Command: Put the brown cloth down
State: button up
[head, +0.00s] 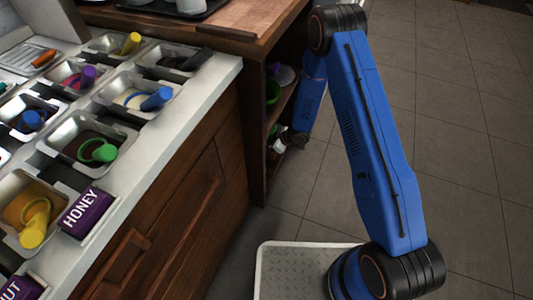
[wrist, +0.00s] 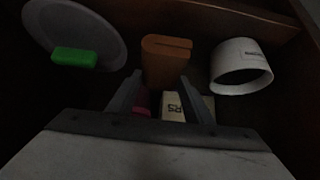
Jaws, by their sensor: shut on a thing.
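The brown cloth (wrist: 166,60) is a folded orange-brown piece with a slit along its upper part, in the middle of the wrist view. My gripper (wrist: 160,88) is shut on it, with a finger at each side of its lower end. The view is dark, and I cannot tell whether the cloth touches the shelf beneath. In the head view the arm reaches into the open side shelf of the wooden counter (head: 258,125), and the cloth cannot be made out.
In the wrist view, a grey round plate (wrist: 95,28) and a green block (wrist: 75,59) are at left. A white cup (wrist: 240,66) is at right. A cream lettered box (wrist: 173,110) and a pink thing (wrist: 142,111) lie low between the fingers. Shelf walls are close.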

jog(key=shift+f, duration=1.95)
jog(key=o, duration=1.4)
jog(key=shift+f, duration=0.1)
jog(key=v, duration=1.2)
